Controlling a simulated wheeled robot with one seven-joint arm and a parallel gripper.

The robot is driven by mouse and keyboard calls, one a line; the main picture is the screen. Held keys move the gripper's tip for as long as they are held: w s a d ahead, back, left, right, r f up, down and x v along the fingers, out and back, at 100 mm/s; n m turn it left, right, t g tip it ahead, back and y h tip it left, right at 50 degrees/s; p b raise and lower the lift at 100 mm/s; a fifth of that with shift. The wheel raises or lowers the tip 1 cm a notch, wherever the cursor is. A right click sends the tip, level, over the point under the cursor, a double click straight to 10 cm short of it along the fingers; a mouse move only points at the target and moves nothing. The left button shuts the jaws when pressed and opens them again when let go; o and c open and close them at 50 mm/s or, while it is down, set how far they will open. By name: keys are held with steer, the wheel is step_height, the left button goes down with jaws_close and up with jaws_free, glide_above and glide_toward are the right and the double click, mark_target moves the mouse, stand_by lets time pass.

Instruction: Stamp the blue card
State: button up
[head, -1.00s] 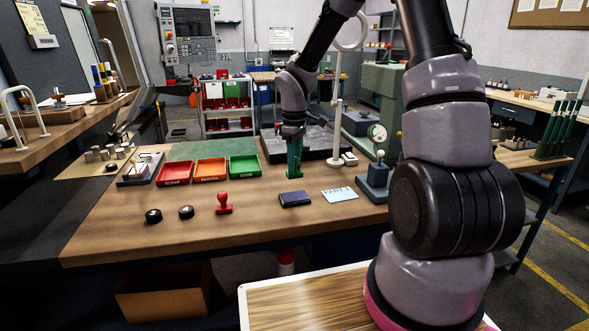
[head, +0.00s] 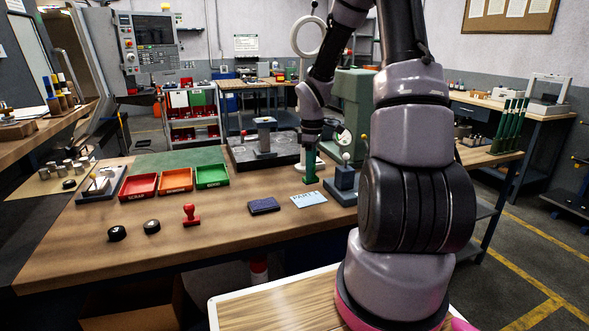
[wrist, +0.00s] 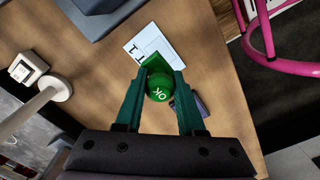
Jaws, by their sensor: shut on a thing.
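My gripper (head: 311,172) is shut on a green stamp, whose round knob marked OK (wrist: 160,91) shows between the fingers in the wrist view. The stamp's lower end is mostly hidden. The pale blue card (head: 309,199) with PART printed on it lies flat on the bench; in the wrist view the card (wrist: 172,48) is partly covered by the stamp and a finger. In the head view my gripper is above the bench, just behind the card. The dark blue ink pad (head: 264,206) lies left of the card, and a red stamp (head: 190,216) stands further left.
Red, orange and green trays (head: 212,176) stand at the back left. Two black round items (head: 152,227) lie at the front left. A blue-grey block with a knob (head: 345,184) stands close right of the card.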

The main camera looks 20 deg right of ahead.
steer(key=shift+f, duration=2.9)
steer(key=shift+f, duration=0.55)
steer(key=shift+r, duration=3.55)
